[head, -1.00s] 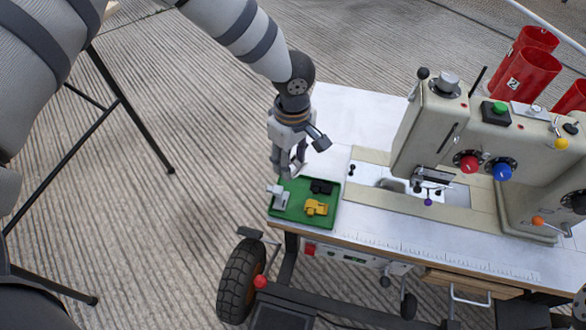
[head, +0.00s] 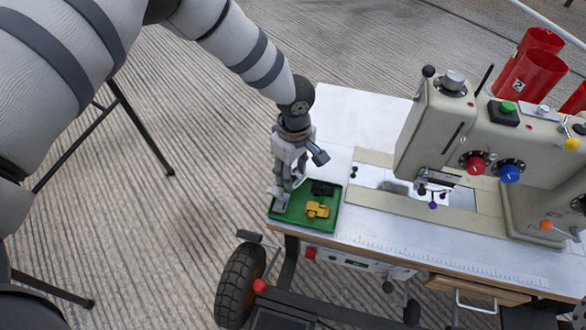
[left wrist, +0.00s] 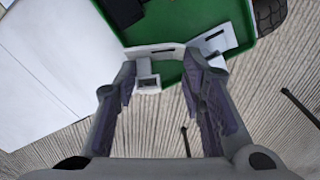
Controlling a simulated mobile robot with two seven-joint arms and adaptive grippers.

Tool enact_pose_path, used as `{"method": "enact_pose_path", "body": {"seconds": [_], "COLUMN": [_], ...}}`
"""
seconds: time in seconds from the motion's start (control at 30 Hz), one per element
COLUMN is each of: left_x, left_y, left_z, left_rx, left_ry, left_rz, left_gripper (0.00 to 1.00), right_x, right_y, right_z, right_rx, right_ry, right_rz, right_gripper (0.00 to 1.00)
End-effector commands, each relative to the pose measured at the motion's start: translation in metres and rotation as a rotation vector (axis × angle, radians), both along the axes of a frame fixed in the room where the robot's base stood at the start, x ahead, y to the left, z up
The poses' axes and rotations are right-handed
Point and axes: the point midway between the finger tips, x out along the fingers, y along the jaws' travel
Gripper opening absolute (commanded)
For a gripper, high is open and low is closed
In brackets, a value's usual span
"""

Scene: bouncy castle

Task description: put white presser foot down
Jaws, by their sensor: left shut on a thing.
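The white presser foot (head: 277,200) is at the left side of the green tray (head: 328,224). My left gripper (head: 285,188) is right at it, pointing down, shut on it. In the left wrist view my left gripper (left wrist: 161,60) has a finger at either side of the white presser foot (left wrist: 214,43), whose slotted plate lies over the green tray (left wrist: 262,75). The fingers hide part of the foot, and I cannot tell whether it touches the tray floor. My right gripper is out of view.
A yellow presser foot (head: 316,209) and a black one (head: 322,188) lie close by in the same tray. The sewing machine (head: 440,135) stands to the right on the white table (head: 340,115). The tray sits at the table's left front corner.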

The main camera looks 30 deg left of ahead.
Motion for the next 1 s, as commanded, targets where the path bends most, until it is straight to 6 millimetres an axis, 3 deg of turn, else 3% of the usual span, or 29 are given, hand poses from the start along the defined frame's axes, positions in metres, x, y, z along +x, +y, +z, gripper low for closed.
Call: {"method": "enact_pose_path", "body": {"seconds": [0.07, 0.1, 0.17, 0.43, 0.53, 0.8, 1.0], "left_x": [0.000, 0.000, 0.000, 0.000, 0.001, 0.002, 0.001], "left_y": [0.000, 0.000, 0.000, 0.000, 0.000, -0.001, -0.002], "left_z": [0.000, 0.000, 0.000, 0.000, 0.009, 0.081, 0.122], "left_rx": [0.000, 0.000, 0.000, 0.000, 0.001, -0.003, -0.001], "left_ry": [0.000, 0.000, 0.000, 0.000, -0.002, -0.008, -0.004], "left_rz": [0.000, 0.000, 0.000, 0.000, 0.000, 0.001, 0.001], "left_gripper": [0.10, 0.44, 0.57, 0.57, 0.57, 0.57, 0.57], "right_x": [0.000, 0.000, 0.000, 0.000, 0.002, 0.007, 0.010], "right_y": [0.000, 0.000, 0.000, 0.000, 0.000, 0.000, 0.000], "right_z": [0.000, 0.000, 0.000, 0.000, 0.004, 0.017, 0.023], "right_rx": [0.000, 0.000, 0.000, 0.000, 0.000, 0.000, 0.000], "right_ry": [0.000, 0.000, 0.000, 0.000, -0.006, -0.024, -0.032], "right_rz": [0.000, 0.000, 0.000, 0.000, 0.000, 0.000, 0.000], "right_gripper": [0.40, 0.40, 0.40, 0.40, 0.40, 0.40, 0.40]}}
